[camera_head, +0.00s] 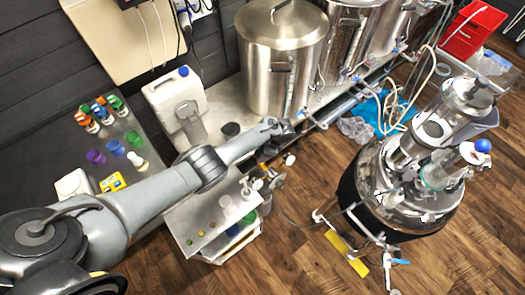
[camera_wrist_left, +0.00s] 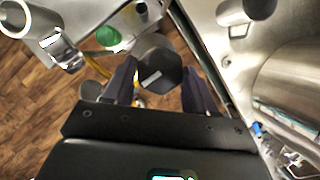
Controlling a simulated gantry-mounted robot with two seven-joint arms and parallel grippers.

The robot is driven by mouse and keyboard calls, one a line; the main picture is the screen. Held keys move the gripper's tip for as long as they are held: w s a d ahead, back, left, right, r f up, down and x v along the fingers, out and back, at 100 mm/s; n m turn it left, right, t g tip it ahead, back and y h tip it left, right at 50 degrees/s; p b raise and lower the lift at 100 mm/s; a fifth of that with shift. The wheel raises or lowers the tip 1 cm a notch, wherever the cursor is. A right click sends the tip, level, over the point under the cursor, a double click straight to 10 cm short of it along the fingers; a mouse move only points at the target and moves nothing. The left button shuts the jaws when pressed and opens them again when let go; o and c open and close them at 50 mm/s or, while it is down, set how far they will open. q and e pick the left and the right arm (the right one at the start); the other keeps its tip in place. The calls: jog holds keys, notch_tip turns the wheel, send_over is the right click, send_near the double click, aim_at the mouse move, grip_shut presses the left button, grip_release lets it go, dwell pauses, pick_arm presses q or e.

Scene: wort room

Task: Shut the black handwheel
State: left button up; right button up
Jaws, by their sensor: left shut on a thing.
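The black handwheel (camera_wrist_left: 156,76) shows in the left wrist view as a dark, many-sided knob with a pale mark on its face. It sits between the two dark fingers of my left gripper (camera_wrist_left: 160,68), which is shut on it. In the head view my left arm reaches in from the left, and the left gripper (camera_head: 284,127) is at the front of the steel bench, below the large lidded pot. The handwheel cannot be made out clearly there. My right gripper is in neither view.
A large steel pot (camera_head: 282,60) stands just behind the gripper. A white canister (camera_head: 176,98) is to its left. A small trolley (camera_head: 205,222) with small items is below the arm. A steel vessel (camera_head: 405,190) stands on the wooden floor at right.

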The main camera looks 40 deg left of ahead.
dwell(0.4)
pick_arm(q)
jog(key=o, duration=1)
jog(key=shift+o, duration=0.2)
jog(key=shift+w+d+r, duration=0.15)
jog(key=shift+d+r, duration=0.05)
jog(key=shift+r, duration=0.35)
jog(key=p+v, duration=0.2)
jog(key=v, duration=0.7)
jog(key=shift+r, duration=0.3)
jog(key=shift+d, duration=0.15)
